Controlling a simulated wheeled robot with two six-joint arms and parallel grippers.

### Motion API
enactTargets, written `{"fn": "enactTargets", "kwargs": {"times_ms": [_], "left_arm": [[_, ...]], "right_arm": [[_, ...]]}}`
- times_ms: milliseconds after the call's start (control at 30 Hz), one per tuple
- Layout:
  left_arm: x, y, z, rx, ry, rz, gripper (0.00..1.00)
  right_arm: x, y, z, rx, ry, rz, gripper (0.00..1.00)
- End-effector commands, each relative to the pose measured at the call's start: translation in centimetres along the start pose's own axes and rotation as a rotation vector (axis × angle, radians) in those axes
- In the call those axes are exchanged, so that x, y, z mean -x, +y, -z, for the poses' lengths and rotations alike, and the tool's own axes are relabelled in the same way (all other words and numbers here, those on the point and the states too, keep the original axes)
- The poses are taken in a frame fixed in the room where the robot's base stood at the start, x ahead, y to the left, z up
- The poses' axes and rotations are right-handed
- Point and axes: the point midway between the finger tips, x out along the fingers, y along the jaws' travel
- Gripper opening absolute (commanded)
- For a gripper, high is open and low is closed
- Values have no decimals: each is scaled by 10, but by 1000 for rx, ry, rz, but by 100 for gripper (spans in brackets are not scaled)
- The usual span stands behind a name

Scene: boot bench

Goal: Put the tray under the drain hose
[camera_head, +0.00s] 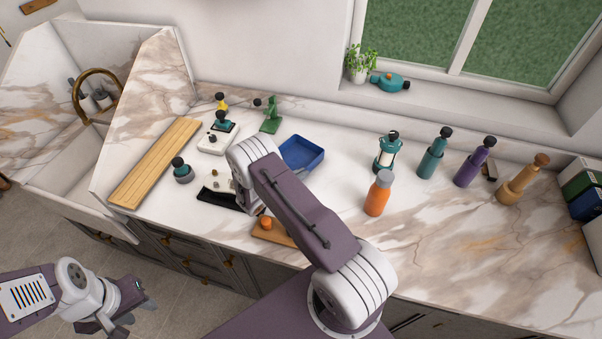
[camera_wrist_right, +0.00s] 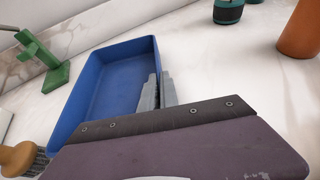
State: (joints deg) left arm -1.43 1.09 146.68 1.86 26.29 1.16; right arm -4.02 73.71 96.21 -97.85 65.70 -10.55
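The blue tray (camera_head: 301,153) lies on the marble counter behind my right arm. In the right wrist view the empty tray (camera_wrist_right: 110,85) fills the left middle. My right gripper (camera_wrist_right: 157,92) is at the tray's right wall, one finger inside and one outside, close together on the wall. In the head view my right arm hides this gripper. My left gripper (camera_head: 132,305) is empty, over the floor at lower left, its fingers apart. I cannot clearly pick out a drain hose; a curved brass tube (camera_head: 96,88) stands over the sink.
A green stand (camera_head: 270,114) is left of the tray. A lantern (camera_head: 387,151), an orange bottle (camera_head: 378,194) and several other bottles stand to its right. A slatted wooden board (camera_head: 155,162) lies beside the sink. Counter in front of the bottles is clear.

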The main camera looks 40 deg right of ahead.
Motion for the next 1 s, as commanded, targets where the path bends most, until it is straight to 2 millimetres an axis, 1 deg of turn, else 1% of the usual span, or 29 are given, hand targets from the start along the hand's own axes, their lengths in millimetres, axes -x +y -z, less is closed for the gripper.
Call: {"fn": "enactTargets", "kwargs": {"times_ms": [167, 267, 300, 567, 667, 700, 767, 1000], "left_arm": [[-5, 0, -1, 0, 0, 0, 36], [-4, 0, 0, 0, 0, 0, 36], [-4, 0, 0, 0, 0, 0, 36], [-3, 0, 0, 0, 0, 0, 36], [4, 0, 0, 0, 0, 0, 36], [-2, 0, 0, 0, 0, 0, 36], [-5, 0, 0, 0, 0, 0, 36], [-15, 0, -2, 0, 0, 0, 36]], "right_arm": [[-2, 0, 4, 0, -1, 0, 0], [-1, 0, 3, 0, 0, 0, 24], [-1, 0, 3, 0, 0, 0, 26], [-1, 0, 2, 0, 0, 0, 26], [2, 0, -4, 0, 0, 0, 26], [6, 1, 0, 1, 0, -3, 26], [15, 2, 1, 0, 0, -4, 26], [65, 1, 2, 1, 0, -5, 26]]}}
